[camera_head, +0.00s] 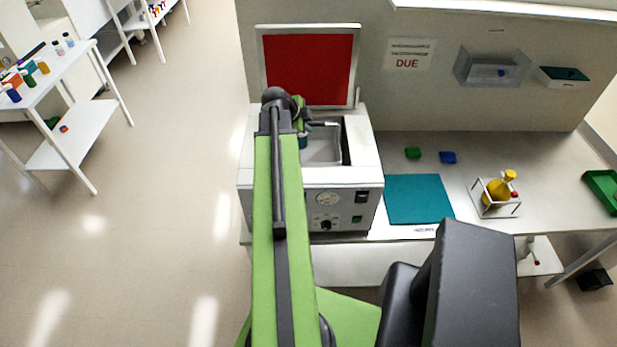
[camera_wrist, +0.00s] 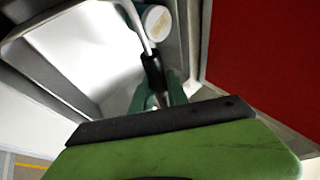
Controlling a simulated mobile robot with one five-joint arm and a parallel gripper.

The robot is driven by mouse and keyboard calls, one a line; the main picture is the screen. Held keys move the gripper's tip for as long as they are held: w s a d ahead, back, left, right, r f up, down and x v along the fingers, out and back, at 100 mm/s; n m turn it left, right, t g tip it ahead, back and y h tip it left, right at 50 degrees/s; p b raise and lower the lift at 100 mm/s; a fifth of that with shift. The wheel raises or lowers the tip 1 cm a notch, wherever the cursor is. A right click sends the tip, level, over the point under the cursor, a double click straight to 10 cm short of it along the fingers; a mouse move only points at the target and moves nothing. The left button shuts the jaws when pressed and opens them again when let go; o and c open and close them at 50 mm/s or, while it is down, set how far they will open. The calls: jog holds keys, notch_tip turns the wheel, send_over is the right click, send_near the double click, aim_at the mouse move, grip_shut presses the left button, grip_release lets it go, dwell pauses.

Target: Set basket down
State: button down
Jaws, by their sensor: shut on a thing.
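A white bath unit (camera_head: 258,165) with a raised red-faced lid (camera_head: 310,68) stands on the bench. Its metal-lined tank (camera_head: 322,150) is open. My gripper (camera_wrist: 158,92) is over the tank, its green fingers shut around the dark grip of the basket's handle (camera_wrist: 134,18). A thin pale handle bar runs up from that grip in the wrist view. Most of the basket is hidden by my arm and gripper. I cannot tell whether it touches the tank floor. A teal, pale-capped container (camera_wrist: 156,20) shows beside the handle.
A teal mat (camera_head: 418,199) lies clear to the right of the unit. Small green (camera_head: 412,153) and blue (camera_head: 448,157) pieces lie behind it. A rack with a yellow flask (camera_head: 496,190) stands further right. A white side table (camera_head: 75,140) is at the left.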

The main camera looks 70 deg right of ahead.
jog(key=b, duration=1)
send_over(308, 159)
notch_tip(308, 159, down, 10)
jog(key=shift+d+f, duration=0.1)
jog(key=shift+r, duration=0.2)
jog(key=shift+f, duration=0.15)
jog(key=c, duration=1.3)
grip_release()
jog(key=shift+r+p, duration=0.35)
jog(key=shift+p, duration=0.1)
jog(key=p+v, duration=0.8)
jog(key=v, duration=0.3)
jog(key=shift+w+a+r+p, duration=0.15)
jog(key=shift+a+r+p, duration=0.15)
jog(key=shift+p, duration=0.1)
jog(key=shift+f, duration=0.1)
